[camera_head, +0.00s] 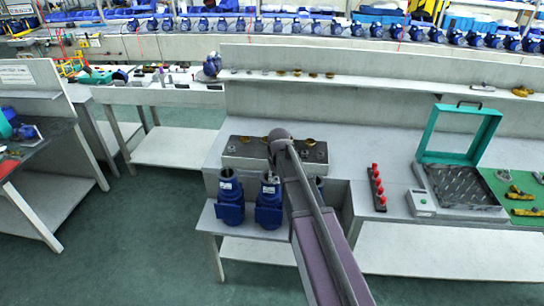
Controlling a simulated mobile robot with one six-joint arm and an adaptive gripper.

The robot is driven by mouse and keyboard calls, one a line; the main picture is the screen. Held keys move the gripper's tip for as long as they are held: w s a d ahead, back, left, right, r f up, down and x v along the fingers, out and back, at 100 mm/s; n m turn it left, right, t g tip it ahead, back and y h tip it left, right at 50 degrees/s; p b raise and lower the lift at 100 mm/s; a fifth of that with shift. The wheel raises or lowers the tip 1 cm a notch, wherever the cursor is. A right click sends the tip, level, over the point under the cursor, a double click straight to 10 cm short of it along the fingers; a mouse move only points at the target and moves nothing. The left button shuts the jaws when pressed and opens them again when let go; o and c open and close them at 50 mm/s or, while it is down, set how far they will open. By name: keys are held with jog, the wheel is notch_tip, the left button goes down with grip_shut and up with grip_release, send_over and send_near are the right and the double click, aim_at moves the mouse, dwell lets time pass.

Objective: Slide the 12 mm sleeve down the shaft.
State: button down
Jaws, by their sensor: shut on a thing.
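My arm reaches from the bottom edge to a dark rounded wrist above the bench; my gripper and whatever is in it are hidden behind this wrist. Blue pump bodies stand on the low shelf in front: one at left (230,198), one in the middle (268,203), and a third (320,186) mostly covered by my arm. A grey rack (243,160) behind them carries small steel and brass-coloured ring-like parts, including a brass one (310,141). I cannot tell which part is the 12 mm sleeve, and no shaft shows clearly.
A black strip with red knobs (377,188) lies right of my arm. Farther right are a green open-lidded frame (431,140) over a dark tray (463,186), and a green mat (503,186) with yellow parts. A ledge (375,79) holds small parts behind. Bare bench lies between.

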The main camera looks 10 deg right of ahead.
jog(key=w, duration=0.2)
jog(key=w+r+p, duration=0.1)
jog(key=w, duration=0.2)
jog(key=w+r, duration=0.1)
jog(key=w, duration=0.2)
jog(key=shift+w+a+r+p, duration=0.1)
jog(key=shift+w+a+p, duration=0.1)
jog(key=shift+a+p, duration=0.15)
jog(key=shift+f+b, duration=1.85)
jog(key=shift+w, duration=0.1)
jog(key=shift+f+b, duration=1.05)
jog(key=shift+b, duration=0.05)
dwell(1.2)
